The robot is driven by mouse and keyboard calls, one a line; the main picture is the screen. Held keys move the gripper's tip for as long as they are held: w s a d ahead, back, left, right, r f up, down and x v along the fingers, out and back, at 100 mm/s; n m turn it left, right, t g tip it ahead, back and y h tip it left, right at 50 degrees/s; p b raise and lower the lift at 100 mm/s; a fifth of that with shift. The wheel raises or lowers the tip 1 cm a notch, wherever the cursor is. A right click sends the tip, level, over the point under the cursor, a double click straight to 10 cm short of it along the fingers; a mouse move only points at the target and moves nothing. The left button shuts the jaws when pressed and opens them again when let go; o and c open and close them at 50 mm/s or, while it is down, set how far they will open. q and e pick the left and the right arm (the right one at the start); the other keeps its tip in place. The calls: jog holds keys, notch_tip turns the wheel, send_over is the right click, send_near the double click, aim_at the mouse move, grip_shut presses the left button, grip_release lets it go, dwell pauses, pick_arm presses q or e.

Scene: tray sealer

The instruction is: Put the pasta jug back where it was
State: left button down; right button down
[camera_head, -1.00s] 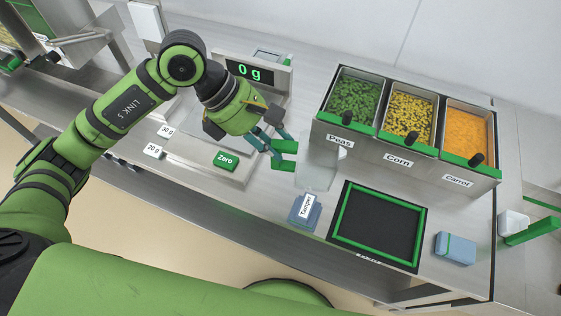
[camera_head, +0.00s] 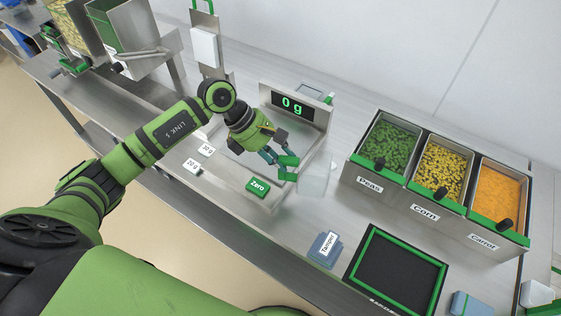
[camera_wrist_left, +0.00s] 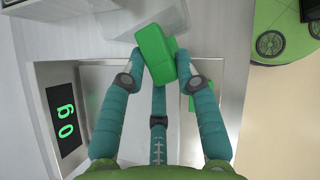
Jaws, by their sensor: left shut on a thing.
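The pasta jug is a clear, see-through container (camera_head: 313,180) with a green handle (camera_head: 289,160). In the head view it is at the right edge of the scale (camera_head: 231,168). My left gripper (camera_head: 279,163) is shut on the green handle, with the clear body on its far right side. In the left wrist view the handle (camera_wrist_left: 153,50) is between the fingertips (camera_wrist_left: 160,78), and part of the clear body (camera_wrist_left: 140,18) shows beyond it. I cannot tell whether the jug touches the surface below. My right gripper is not in view.
The scale display (camera_head: 292,106) reads 0 g. Bins of peas (camera_head: 387,142), corn and carrot stand to the right. A blue tamper (camera_head: 325,248) and a black mat with a green frame (camera_head: 397,272) lie in front. Steel dispensers (camera_head: 135,45) stand at the upper left.

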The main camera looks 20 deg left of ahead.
pick_arm(q)
notch_tip(320, 180, down, 3)
jog(key=shift+s+f+p, duration=0.1)
jog(key=shift+p, duration=0.45)
jog(key=shift+f, duration=0.1)
